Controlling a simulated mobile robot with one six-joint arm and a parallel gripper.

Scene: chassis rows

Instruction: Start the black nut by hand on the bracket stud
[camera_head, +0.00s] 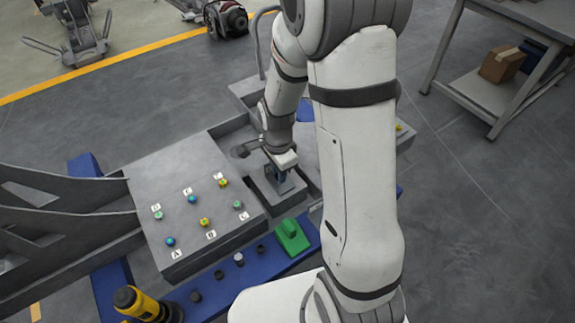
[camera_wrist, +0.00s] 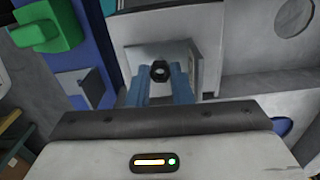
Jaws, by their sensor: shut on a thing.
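My gripper (camera_wrist: 160,76) is shut on the black nut (camera_wrist: 160,70), which sits between the two blue fingertips in the wrist view. The nut's centre shows a pale spot; I cannot tell whether it is an open hole or a stud end. Behind the nut is a grey bracket (camera_wrist: 133,55) with a flat plate. In the head view my gripper (camera_head: 283,181) points down over the grey bracket (camera_head: 262,190), to the right of the labelled panel. The nut is too small to make out there. The bracket stud is not clearly visible, and whether the nut touches it cannot be told.
A grey panel (camera_head: 160,185) with several coloured, lettered studs stands left of the bracket. A blue rail (camera_head: 262,267) in front carries a green block (camera_head: 292,237) and several small dark parts. A yellow and black tool (camera_head: 140,303) stands at the rail's left end.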

